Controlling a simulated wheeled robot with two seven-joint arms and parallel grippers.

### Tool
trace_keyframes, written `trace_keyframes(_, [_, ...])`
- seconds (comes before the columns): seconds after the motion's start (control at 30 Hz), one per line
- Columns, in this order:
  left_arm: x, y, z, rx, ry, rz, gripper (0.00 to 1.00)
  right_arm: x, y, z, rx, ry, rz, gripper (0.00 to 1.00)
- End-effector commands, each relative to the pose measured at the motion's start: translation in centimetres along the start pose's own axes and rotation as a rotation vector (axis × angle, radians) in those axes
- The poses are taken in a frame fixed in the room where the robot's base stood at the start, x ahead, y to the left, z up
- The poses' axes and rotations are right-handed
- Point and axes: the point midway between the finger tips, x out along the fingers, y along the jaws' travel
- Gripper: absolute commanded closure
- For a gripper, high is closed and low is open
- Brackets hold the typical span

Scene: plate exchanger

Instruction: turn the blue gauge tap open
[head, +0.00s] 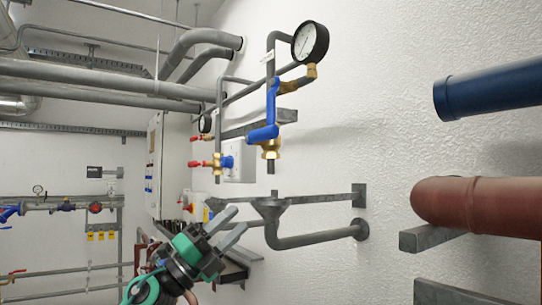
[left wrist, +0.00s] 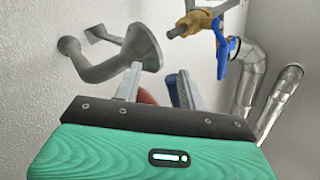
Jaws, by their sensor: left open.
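The blue gauge tap (head: 271,104) shows in the head view below a round dial gauge (head: 309,42). Its long blue lever stands about upright beside the pipe, above a brass valve body (head: 270,150). In the left wrist view the blue lever (left wrist: 221,52) and the brass body (left wrist: 196,21) are at the upper right, beyond the fingers. My left gripper (head: 233,222) is open, with nothing between its fingers. It is below and to the left of the tap in the head view, apart from it. My right gripper is not in view.
A grey funnel drain (head: 270,204) on a bent pipe stands under the tap, close to my left gripper; the funnel also shows in the left wrist view (left wrist: 142,48). Red-handled taps (head: 205,163) are at the left. Blue (head: 490,88) and red-brown (head: 480,204) pipes stick out at the right.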

Motion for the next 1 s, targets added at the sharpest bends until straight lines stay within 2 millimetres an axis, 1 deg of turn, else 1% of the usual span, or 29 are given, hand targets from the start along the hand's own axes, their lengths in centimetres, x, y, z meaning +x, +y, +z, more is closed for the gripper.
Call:
trace_keyframes(0.03, [1.1, -2.4, -0.6, 0.068, 0.053, -0.015, 0.59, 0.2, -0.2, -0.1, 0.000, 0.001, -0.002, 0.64])
trace_keyframes(0.1, [2.4, -4.9, -1.6, 0.152, 0.122, -0.025, 0.59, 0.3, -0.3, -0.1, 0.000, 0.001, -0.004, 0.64])
trace_keyframes(0.2, [3.8, -8.0, -2.7, 0.275, 0.214, -0.025, 0.59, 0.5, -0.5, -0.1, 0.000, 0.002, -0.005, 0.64])
trace_keyframes(0.3, [5.0, -10.6, -3.3, 0.396, 0.296, -0.009, 0.59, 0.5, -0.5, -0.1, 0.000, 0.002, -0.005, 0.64])
trace_keyframes(0.43, [6.4, -13.4, -3.3, 0.550, 0.388, 0.040, 0.59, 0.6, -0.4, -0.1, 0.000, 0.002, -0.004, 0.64])
trace_keyframes(0.57, [7.4, -15.9, -2.4, 0.699, 0.462, 0.113, 0.59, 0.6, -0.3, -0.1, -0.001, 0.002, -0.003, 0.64])
trace_keyframes(0.7, [8.0, -18.7, -0.8, 0.848, 0.517, 0.213, 0.59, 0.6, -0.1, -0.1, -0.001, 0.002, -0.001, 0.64])
trace_keyframes(0.9, [8.1, -22.5, 1.7, 1.010, 0.552, 0.351, 0.59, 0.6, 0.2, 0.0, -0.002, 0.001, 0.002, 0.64])
trace_keyframes(1.0, [7.9, -23.8, 2.5, 1.056, 0.558, 0.400, 0.59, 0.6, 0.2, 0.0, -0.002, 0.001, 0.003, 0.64])
